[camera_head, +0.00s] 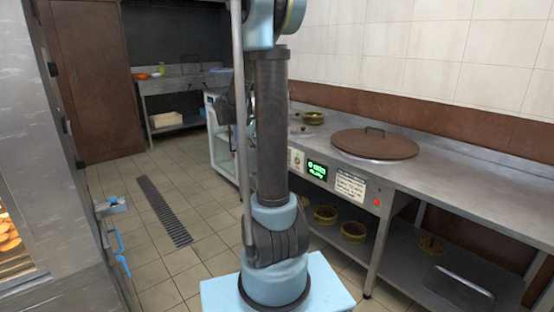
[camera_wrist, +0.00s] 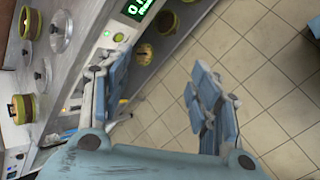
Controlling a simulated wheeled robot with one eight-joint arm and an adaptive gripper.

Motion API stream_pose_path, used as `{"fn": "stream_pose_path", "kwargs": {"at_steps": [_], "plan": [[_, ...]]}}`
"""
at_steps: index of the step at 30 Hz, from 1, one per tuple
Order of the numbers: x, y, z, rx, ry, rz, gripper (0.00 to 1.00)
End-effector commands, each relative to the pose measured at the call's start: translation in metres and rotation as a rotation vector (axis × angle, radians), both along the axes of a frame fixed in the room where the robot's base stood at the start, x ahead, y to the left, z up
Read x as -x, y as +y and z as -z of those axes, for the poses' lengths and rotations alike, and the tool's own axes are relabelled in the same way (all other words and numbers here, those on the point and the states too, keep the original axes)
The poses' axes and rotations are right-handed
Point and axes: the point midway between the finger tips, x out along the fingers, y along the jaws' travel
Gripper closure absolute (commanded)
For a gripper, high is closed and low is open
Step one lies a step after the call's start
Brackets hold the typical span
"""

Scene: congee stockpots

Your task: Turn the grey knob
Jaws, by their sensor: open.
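The counter front carries a control panel (camera_head: 296,160) with a round dial-like part, to the left of a green lit display (camera_head: 317,170). The display also shows at the top of the wrist view (camera_wrist: 138,8). Small round controls and a green-lit button (camera_wrist: 118,38) sit beside it there. I cannot tell for certain which one is the grey knob; my left finger may hide part of the panel. My gripper (camera_wrist: 160,68) is open and empty, its two blue fingers apart in front of the counter's face.
The steel counter (camera_head: 465,185) holds a large brown lid (camera_head: 374,143) and smaller lids with knobs (camera_wrist: 61,30). A steel cabinet (camera_head: 60,180) stands left. Tiled floor with a drain grate (camera_head: 163,211) lies clear between.

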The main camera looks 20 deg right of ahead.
Motion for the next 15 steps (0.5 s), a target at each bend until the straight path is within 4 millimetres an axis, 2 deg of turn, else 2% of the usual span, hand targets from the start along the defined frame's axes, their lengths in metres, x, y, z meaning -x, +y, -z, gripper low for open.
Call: {"fn": "stream_pose_path", "kwargs": {"at_steps": [1,3,15], "plan": [[-0.017,-0.002,0.002,0.031,0.013,-0.018,0.43],[-0.036,-0.006,0.006,0.076,0.034,-0.042,0.43],[-0.138,-0.022,0.041,0.334,0.167,-0.168,0.43]]}}
